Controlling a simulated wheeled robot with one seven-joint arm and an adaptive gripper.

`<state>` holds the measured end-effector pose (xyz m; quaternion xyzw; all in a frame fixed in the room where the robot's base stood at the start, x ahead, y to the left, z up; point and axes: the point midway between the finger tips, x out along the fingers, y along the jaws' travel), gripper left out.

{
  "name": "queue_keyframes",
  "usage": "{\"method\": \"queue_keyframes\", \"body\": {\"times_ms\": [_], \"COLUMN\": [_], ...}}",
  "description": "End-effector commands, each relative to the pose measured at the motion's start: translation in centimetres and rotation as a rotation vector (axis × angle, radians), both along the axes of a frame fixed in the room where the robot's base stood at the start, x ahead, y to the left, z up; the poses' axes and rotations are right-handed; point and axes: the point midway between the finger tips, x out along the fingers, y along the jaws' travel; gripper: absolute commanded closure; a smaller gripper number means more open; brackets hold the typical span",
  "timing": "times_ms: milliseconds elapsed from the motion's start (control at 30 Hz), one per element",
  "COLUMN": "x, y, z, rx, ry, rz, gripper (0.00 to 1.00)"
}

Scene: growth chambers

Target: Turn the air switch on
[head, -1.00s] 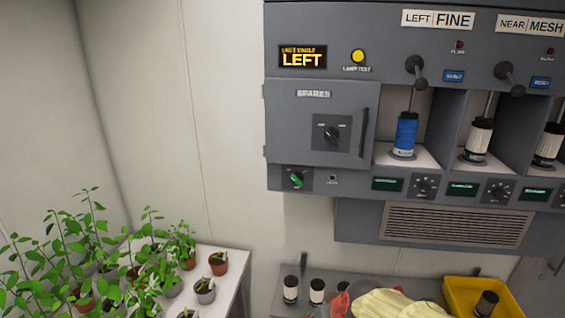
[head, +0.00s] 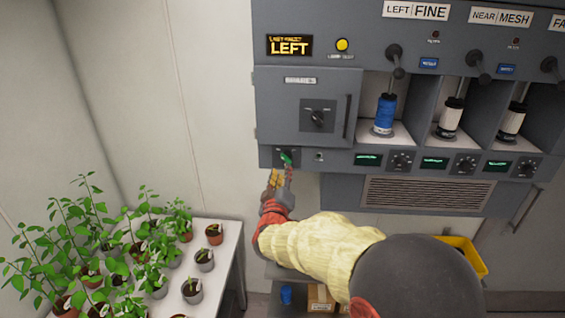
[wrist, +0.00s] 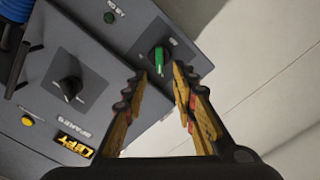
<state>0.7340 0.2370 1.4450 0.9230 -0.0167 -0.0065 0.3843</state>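A small rotary switch with a green handle (head: 286,158) sits at the lower left corner of the grey wall cabinet; its labels are too small to read. In the head view its handle slants from upper left to lower right. In the wrist view the green handle (wrist: 158,60) lies just beyond and between the fingertips. My gripper (head: 280,174) is just below and in front of the switch, its fingers pointing at it. In the wrist view my gripper (wrist: 159,77) is open with nothing between its fingers. Contact with the handle does not show.
A small dark lamp (head: 319,157) is right of the switch. Above is the SPARES door with a black knob (head: 317,118) and a bar handle (head: 348,119). Bays with a blue spool (head: 385,115) and white spools are to the right. Potted plants stand on a bench (head: 228,262) at lower left.

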Motion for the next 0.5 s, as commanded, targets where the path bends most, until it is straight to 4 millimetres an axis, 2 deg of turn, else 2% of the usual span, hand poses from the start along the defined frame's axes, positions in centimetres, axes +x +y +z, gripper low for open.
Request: {"method": "queue_keyframes", "body": {"times_ms": [300, 500], "x": [4.8, 6.7], "y": [-0.3, -0.2], "z": [0.1, 0.1], "rx": [0.003, 0.003], "ry": [0.0, 0.001], "rz": [0.0, 0.002], "gripper": [0.72, 0.72]}}
